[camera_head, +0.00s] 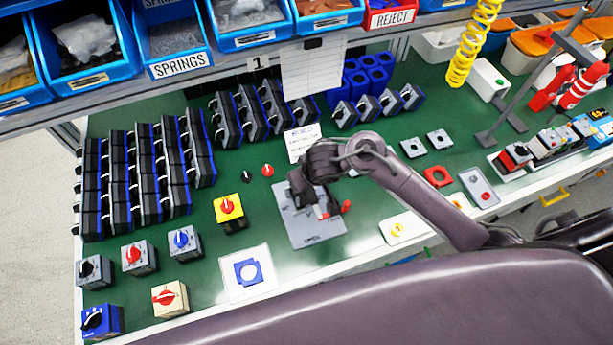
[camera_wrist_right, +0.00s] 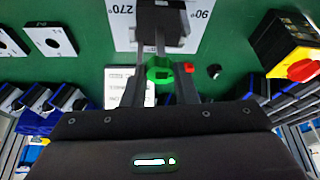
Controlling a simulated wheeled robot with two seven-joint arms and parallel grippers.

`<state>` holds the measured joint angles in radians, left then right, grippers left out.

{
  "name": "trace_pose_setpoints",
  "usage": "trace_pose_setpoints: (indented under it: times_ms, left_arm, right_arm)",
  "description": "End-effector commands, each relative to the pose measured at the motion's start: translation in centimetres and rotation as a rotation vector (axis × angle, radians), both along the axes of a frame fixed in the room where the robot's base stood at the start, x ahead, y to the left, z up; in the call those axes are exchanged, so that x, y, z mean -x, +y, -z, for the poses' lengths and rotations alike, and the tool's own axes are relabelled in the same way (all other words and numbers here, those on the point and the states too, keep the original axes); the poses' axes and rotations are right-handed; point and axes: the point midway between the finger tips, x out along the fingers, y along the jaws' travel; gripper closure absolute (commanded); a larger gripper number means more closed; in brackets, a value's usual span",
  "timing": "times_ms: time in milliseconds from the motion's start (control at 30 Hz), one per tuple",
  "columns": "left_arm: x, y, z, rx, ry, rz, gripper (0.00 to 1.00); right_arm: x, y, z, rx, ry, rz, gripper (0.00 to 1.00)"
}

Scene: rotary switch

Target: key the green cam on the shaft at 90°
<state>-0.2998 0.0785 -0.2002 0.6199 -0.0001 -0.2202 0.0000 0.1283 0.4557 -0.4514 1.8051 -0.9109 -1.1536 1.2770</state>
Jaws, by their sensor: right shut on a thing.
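The green cam (camera_wrist_right: 160,71) is between the fingers of my right gripper (camera_wrist_right: 159,88), which is shut on it. In the head view my right gripper (camera_head: 325,208) is over the grey plate (camera_head: 308,233), and the cam is hidden there. In the wrist view the plate (camera_wrist_right: 121,30) carries the marks 270° and 90°. I cannot tell whether the cam touches the shaft. My left gripper is not in view.
A yellow switch (camera_head: 230,213) stands left of the plate. A red knob (camera_head: 267,170) and a black knob (camera_head: 247,176) lie behind it. Rows of black switch modules (camera_head: 130,185) fill the back left. A white card with a blue frame (camera_head: 249,273) lies front left.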

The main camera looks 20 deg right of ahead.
Motion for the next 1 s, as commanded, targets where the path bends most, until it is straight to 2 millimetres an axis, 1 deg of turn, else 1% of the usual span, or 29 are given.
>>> trace_pose_setpoints:
  times_ms: [500,533,700,733,1000]
  left_arm:
    - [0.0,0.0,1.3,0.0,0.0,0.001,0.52]
    - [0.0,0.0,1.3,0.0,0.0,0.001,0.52]
    - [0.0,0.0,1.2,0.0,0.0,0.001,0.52]
    - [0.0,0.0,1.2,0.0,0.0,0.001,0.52]
    - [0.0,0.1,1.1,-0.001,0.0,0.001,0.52]
  right_arm:
    - [0.0,0.0,1.7,0.0,0.001,0.0,0.95]
    - [0.0,0.0,1.7,0.0,0.001,0.0,0.73]
    - [0.0,0.0,1.6,0.0,0.0,0.0,0.51]
    - [0.0,0.0,1.6,0.0,0.0,0.0,0.49]
    - [0.0,0.0,1.4,0.0,0.0,0.001,0.49]
